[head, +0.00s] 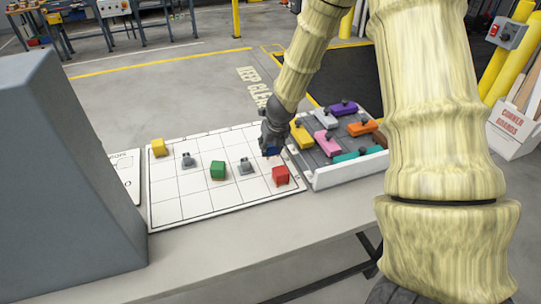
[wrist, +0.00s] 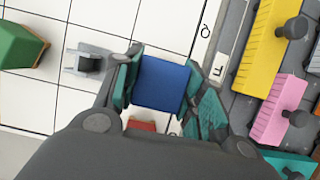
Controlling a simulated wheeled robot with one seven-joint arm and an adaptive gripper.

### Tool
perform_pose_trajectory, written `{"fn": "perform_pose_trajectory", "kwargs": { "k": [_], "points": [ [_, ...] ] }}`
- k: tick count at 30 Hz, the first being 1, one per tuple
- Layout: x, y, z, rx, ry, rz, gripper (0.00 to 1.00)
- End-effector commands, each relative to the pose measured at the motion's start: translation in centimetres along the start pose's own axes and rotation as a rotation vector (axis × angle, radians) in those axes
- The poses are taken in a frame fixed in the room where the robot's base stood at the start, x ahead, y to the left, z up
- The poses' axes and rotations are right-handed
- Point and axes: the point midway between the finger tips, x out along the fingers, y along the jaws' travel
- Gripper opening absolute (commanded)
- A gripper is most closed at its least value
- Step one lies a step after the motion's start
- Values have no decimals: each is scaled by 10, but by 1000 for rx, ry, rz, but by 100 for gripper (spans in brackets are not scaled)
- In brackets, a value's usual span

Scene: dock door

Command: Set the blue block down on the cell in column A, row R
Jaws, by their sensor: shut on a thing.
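My gripper (wrist: 165,88) is shut on the blue block (wrist: 162,84), with a teal pad on each side of it. In the head view the gripper (head: 270,146) is over the right side of the white grid board (head: 178,208), and the blue block (head: 273,151) shows only in part. I cannot tell how far the block is above the board. The wrist view shows it near the board's lettered edge. The letters are only partly readable, and the column A, row R cell cannot be made out.
On the board are a yellow block (head: 158,147), a green block (head: 218,170), a red block (head: 280,175) and two grey pieces (head: 188,160) (head: 246,166). The red block is close to my gripper. Right of the board, a tray (head: 318,181) holds several coloured knobbed pieces.

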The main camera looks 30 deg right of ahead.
Motion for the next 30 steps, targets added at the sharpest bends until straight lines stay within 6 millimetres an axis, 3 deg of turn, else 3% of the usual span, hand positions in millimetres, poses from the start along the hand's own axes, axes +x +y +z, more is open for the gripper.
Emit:
{"fn": "perform_pose_trajectory", "kwargs": {
  "k": [12,25,26,29,30],
  "points": [
    [36,2,-14,1,1,3,16],
    [41,2,-16,0,0,2,16],
    [40,2,-16,0,0,2,44],
    [40,2,-16,0,0,2,62],
    [40,2,-15,0,0,2,62]
  ]
}}
